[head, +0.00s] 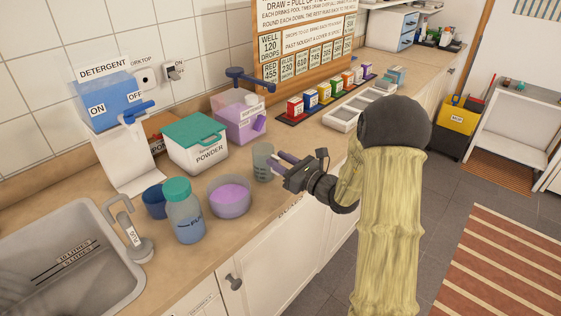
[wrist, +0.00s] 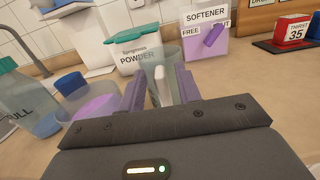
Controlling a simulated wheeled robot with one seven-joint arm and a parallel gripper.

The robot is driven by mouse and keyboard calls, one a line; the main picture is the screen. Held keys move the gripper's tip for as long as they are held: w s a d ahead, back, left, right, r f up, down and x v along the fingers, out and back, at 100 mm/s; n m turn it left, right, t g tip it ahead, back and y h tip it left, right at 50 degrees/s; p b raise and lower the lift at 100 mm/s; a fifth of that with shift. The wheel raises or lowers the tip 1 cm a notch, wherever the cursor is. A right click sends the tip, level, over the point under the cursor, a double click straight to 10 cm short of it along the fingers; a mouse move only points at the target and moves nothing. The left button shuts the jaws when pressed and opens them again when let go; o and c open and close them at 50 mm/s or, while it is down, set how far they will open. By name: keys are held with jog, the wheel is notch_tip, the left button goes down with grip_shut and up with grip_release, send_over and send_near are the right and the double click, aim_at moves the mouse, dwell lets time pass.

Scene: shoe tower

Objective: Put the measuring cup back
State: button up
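The measuring cup (head: 263,162) is a clear grey-green cup standing upright on the counter, just left of my gripper's fingertips in the head view. In the wrist view the cup (wrist: 150,66) is straight ahead, and its pale upright handle (wrist: 160,84) stands between my two purple fingers. My gripper (head: 280,162) is open, with gaps on both sides of the handle in the wrist view (wrist: 160,88). I cannot tell whether a finger touches the cup. The cup's lower part is hidden behind my fingers and gripper body.
A bowl of purple liquid (head: 229,196), a teal-lidded bottle (head: 184,212) and a blue cup (head: 154,202) stand left. The powder box (head: 198,150) and softener box (head: 240,122) are behind. Colored boxes (head: 325,93) and a white tray (head: 343,118) lie right.

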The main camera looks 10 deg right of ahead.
jog(key=shift+r, duration=0.2)
jog(key=shift+s+d+f, duration=0.15)
jog(key=shift+s+d, duration=0.05)
jog(key=b+v, duration=0.1)
jog(key=v, duration=1)
jog(key=shift+s, duration=0.25)
jog(key=shift+d, duration=0.1)
